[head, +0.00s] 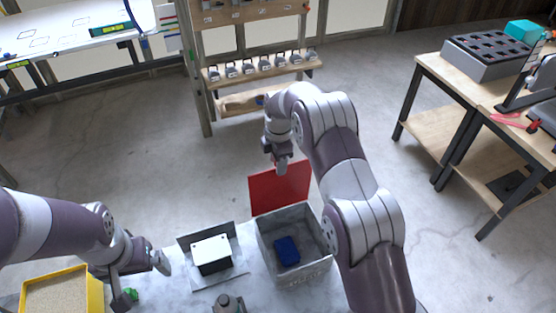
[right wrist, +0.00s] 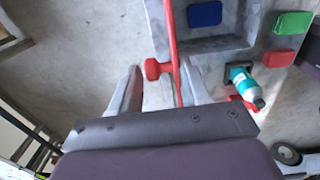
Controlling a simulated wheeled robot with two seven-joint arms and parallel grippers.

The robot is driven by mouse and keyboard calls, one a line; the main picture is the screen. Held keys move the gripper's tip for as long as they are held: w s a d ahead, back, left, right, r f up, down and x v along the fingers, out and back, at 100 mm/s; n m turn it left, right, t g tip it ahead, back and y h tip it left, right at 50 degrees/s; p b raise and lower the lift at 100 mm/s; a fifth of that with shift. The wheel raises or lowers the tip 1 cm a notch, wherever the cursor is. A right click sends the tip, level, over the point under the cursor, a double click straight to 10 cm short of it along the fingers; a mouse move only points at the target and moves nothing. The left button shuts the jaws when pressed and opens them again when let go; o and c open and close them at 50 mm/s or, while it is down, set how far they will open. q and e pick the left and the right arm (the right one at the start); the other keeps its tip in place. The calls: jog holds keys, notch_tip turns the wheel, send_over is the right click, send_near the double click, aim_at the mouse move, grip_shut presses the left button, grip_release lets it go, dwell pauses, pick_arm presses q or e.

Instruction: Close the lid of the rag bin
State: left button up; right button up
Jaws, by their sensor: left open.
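The rag bin (head: 318,272) is a grey open box on the work surface with a blue rag (head: 286,250) inside. Its red lid (head: 280,188) stands up open at the bin's far edge. My right gripper (head: 278,160) is at the lid's upper edge. In the right wrist view, the lid shows nearly edge-on with a red knob (right wrist: 153,69) on its outer side. The right gripper (right wrist: 160,85) is open there, with the knob and lid edge between its fingers, not visibly clamped. My left gripper (head: 142,282) is open and empty, left of the bin.
A white-topped block (head: 211,250) on a grey stand sits left of the bin. A yellow tray (head: 95,292) is at the lower left. A teal bottle (right wrist: 244,84), green pad (right wrist: 293,22) and red pad (right wrist: 278,58) show beside the bin.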

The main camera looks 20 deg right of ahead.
grip_shut()
jog(key=shift+s, duration=0.2)
